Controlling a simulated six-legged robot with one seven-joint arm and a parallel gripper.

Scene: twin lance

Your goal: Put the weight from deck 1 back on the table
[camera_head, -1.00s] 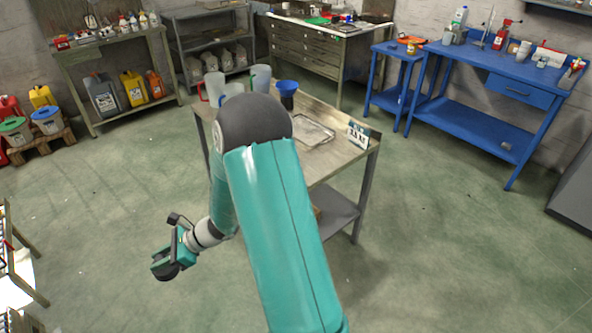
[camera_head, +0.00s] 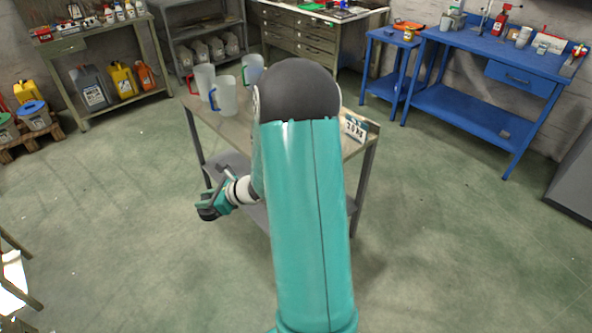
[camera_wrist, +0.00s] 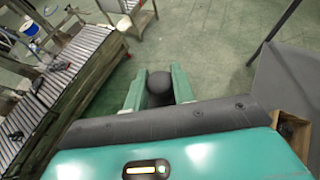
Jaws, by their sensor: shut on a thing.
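In the wrist view my gripper (camera_wrist: 159,78) is shut on a dark, rounded weight (camera_wrist: 160,84), held between its two teal fingers. In the head view my gripper (camera_head: 205,211) hangs out to the left of my arm, in front of and lower than the top of a wooden-topped table (camera_head: 238,128). The dark thing at its end is small there. My arm hides the middle of the tabletop. I cannot tell which place is deck 1.
Pitchers (camera_head: 226,96) stand at the table's left part, and a sign (camera_head: 354,128) at its right edge. A roller conveyor (camera_wrist: 75,62) lies at left in the wrist view. A blue bench (camera_head: 490,70) stands at the back right. Open floor surrounds the table.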

